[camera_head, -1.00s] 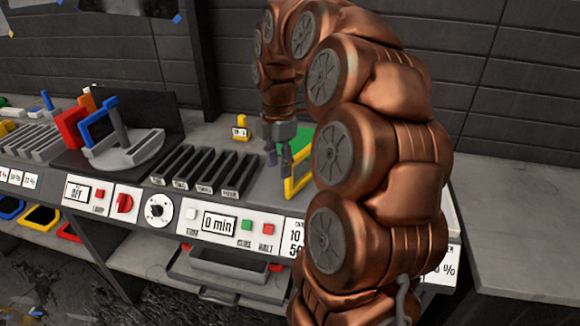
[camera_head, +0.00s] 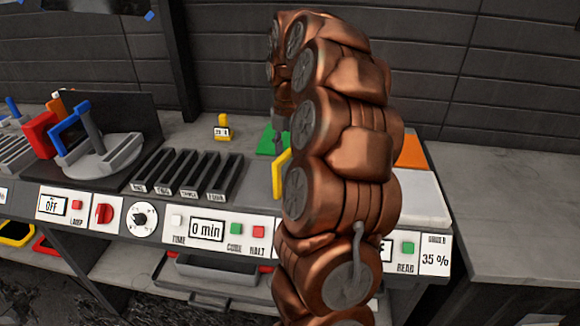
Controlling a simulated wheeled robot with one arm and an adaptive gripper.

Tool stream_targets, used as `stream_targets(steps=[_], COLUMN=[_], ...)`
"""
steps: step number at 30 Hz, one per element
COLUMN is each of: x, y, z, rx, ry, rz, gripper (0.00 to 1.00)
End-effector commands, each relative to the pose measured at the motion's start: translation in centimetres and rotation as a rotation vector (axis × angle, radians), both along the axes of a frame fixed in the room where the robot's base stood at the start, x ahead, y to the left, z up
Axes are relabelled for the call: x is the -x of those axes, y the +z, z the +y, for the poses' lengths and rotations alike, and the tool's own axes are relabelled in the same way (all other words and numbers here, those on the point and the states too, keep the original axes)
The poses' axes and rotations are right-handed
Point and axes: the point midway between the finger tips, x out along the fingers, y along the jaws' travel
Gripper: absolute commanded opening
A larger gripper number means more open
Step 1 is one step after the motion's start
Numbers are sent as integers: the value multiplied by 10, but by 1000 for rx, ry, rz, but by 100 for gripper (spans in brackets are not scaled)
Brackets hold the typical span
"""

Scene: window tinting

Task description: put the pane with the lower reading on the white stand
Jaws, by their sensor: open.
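My gripper (camera_head: 280,122) is mostly hidden behind my copper arm; a grey part of it shows above the green piece (camera_head: 266,143) on the bench. The yellow-framed pane (camera_head: 280,174) stands upright just below it, half covered by the arm; whether they touch cannot be seen. A small yellow piece with a label (camera_head: 222,128) stands farther back, its text too small to read surely.
Dark slotted racks (camera_head: 188,172) stand empty at centre left. The front panel shows "0 min" (camera_head: 207,229) and an "under 35 %" sign (camera_head: 435,256). The right bench (camera_head: 505,210) is clear.

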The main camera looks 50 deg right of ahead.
Motion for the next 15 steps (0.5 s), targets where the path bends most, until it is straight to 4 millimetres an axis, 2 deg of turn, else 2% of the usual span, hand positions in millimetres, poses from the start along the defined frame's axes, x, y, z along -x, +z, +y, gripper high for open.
stream_targets(steps=[5, 15], x=[2, 5], y=[-8, -45], z=[-2, -3], rx=[2, 1], ry=[-3, -4], rz=[-1, 1], gripper=[46, 46])
